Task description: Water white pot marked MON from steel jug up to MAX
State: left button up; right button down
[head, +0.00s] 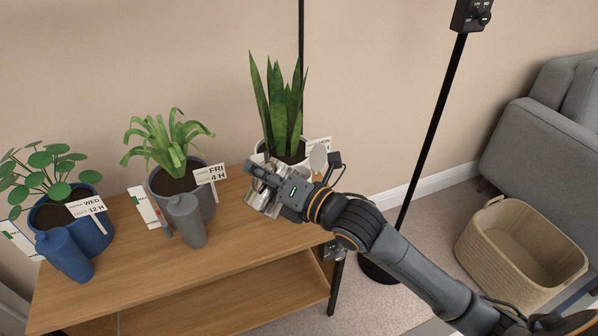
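The white pot (258,147) holds a tall snake plant (281,105) at the right end of the wooden shelf unit. The jug's spout and exact tilt are hard to make out. A pale round disc (318,157) shows beside the gripper. I see no water and no MAX mark on this pot. My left gripper is out of view.
A grey pot (208,200) tagged FRI, with a grey side canister (187,221), stands mid-shelf. A blue pot (98,232) tagged WED, with a blue canister (65,255), is at left. A black stand (430,140), woven basket (522,245) and grey sofa (545,140) are at right.

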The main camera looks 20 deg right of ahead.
aim_at(264, 162)
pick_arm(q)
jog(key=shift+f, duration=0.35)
pick_arm(e)
jog(key=shift+w+d+r+m, duration=0.1)
jog(key=shift+d+r+m, duration=0.05)
jog(key=shift+r+m, duration=0.2)
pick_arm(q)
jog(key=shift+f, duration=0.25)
pick_arm(e)
jog(key=shift+w+d+r+m, duration=0.1)
jog(key=shift+d+r+m, duration=0.05)
jog(key=shift+r+m, duration=0.1)
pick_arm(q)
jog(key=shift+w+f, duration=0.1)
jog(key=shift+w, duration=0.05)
pick_arm(e)
jog(key=shift+d+r, duration=0.1)
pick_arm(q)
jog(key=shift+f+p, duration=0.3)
pick_arm(e)
jog(key=shift+w+d+r+m, duration=0.1)
jog(key=shift+w+r+m, duration=0.05)
jog(key=shift+m, duration=0.15)
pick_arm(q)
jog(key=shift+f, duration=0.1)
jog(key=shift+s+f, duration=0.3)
pick_arm(e)
jog(key=shift+w+d+r+m, duration=0.1)
jog(key=shift+d+r+m, duration=0.1)
jog(key=shift+m, duration=0.1)
